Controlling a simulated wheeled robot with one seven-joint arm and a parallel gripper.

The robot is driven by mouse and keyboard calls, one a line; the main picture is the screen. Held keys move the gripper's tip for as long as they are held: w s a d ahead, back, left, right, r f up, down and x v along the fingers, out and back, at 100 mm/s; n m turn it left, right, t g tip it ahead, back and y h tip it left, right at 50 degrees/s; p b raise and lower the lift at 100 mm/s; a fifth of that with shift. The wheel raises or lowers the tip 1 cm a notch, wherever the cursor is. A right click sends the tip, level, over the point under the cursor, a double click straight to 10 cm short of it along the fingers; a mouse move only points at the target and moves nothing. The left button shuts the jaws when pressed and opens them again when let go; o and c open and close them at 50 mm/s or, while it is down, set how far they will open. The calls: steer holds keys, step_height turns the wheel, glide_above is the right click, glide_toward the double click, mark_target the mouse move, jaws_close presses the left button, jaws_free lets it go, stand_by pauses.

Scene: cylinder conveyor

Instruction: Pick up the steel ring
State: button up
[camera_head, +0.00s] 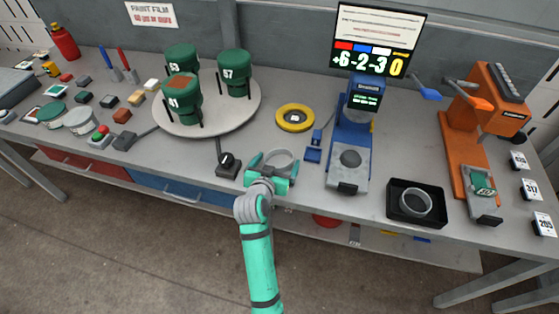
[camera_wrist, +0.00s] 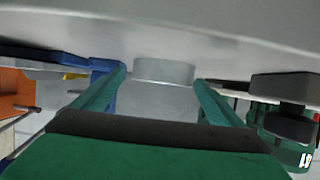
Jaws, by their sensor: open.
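A grey steel ring (camera_head: 284,152) lies near the front edge of the bench, left of the blue press. My gripper (camera_head: 273,167) is open at the ring, with its green fingers to either side. In the wrist view the ring's pale side (camera_wrist: 164,72) shows ahead between the two open fingertips (camera_wrist: 160,78). I cannot tell whether either finger touches it. Part of the ring is hidden by my gripper in the head view. A second grey ring (camera_head: 414,211) sits in a black tray (camera_head: 394,211) to the right.
A small black knob device (camera_head: 228,164) stands just left of my gripper. The blue press (camera_head: 349,150) and a small blue block (camera_head: 313,153) are to the right. A round turntable (camera_head: 212,122) carries green canisters at left.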

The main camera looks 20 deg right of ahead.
steer(key=shift+x, duration=1.35)
steer(key=shift+w, duration=0.15)
steer(key=c, duration=1.2)
